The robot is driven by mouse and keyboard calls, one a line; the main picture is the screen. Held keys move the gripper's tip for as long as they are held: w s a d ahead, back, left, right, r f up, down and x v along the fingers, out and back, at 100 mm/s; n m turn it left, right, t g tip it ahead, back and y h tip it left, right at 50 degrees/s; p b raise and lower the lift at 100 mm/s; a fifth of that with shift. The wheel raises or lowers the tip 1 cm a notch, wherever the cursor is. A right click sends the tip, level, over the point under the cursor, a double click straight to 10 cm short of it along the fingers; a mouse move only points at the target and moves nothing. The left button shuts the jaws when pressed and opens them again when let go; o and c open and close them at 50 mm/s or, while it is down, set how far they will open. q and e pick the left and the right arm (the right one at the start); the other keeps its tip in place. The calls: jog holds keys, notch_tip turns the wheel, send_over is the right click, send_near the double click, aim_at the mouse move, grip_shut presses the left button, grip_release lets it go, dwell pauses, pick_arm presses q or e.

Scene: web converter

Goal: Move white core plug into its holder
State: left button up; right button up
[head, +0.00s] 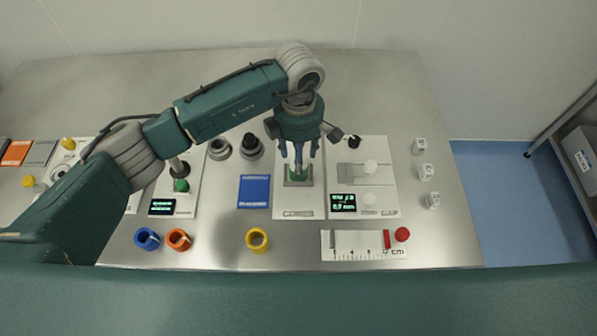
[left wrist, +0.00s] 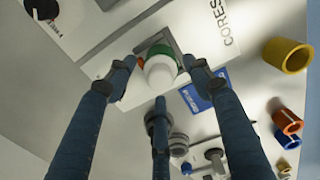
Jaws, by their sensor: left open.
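A white round-topped plug (left wrist: 160,72) sits beneath my left gripper in the left wrist view, with a green part beside or under it and a small orange bit at its left. It stands in a grey square frame on the white panel marked CORES (left wrist: 215,30). In the head view the frame (head: 298,184) and green part (head: 293,174) show under the fingers, and the white top is hidden. My left gripper (head: 299,160) points down over the frame, its three fingers open around the plug. I cannot tell whether they touch it. My right gripper is not in view.
A blue card (head: 254,191) lies to the left. Blue (head: 147,239), orange (head: 178,239) and yellow (head: 257,240) rings lie in front. A ruler block (head: 350,243) lies front right.

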pick_arm(q)
jog(key=shift+b, duration=0.3)
jog(key=shift+c, duration=0.3)
grip_shut()
